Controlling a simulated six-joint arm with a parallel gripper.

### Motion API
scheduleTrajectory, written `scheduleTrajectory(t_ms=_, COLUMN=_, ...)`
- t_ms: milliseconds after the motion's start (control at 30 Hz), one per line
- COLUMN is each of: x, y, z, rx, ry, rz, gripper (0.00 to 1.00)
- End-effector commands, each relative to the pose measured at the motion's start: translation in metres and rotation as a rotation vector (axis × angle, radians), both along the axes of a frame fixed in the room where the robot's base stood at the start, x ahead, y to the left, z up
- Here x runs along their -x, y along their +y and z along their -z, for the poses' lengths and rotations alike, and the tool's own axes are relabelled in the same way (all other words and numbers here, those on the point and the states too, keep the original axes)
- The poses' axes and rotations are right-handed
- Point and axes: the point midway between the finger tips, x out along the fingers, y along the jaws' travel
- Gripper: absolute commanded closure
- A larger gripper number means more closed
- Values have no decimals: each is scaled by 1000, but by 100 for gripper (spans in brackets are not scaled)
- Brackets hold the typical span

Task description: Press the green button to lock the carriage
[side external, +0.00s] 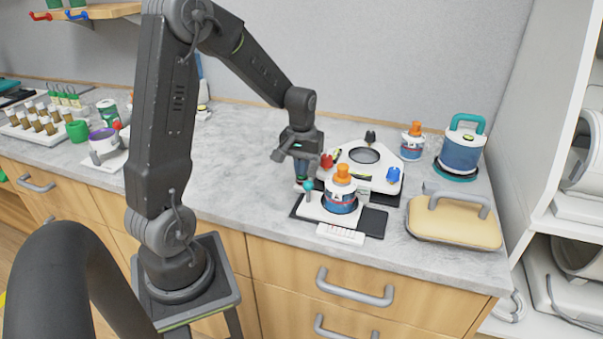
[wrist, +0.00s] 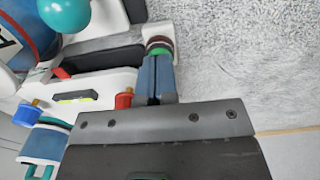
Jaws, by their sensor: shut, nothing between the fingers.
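The green button (wrist: 158,50) shows in the wrist view right at my fingertips, next to a brown ring on a white block. In the side view my gripper hides most of it. My gripper (side external: 301,177) is shut and empty, pointing down beside the left end of the carriage; it also shows in the wrist view (wrist: 156,62). I cannot tell whether the tips touch the button. The white carriage (side external: 316,212) sits on a black base (side external: 373,222). It carries a blue jar with an orange cap (side external: 341,197) and a teal ball knob (side external: 308,185).
Behind the carriage stands a white plate (side external: 372,182) with a round opening and red, black and blue knobs. A small orange-capped jar (side external: 412,140), a teal-handled canister (side external: 461,150) and a grey-handled tan block (side external: 455,222) stand right.

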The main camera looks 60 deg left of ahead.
Motion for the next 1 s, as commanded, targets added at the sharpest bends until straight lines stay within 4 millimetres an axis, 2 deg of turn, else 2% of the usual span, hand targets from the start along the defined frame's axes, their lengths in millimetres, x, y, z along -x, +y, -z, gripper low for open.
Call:
scheduleTrajectory(t_ms=367, x=0, y=0, z=0, rx=-1, ry=-1, rz=0, gripper=100)
scheduleTrajectory(t_ms=1000, x=0, y=0, z=-59, rx=-1, ry=-2, rz=0, gripper=100)
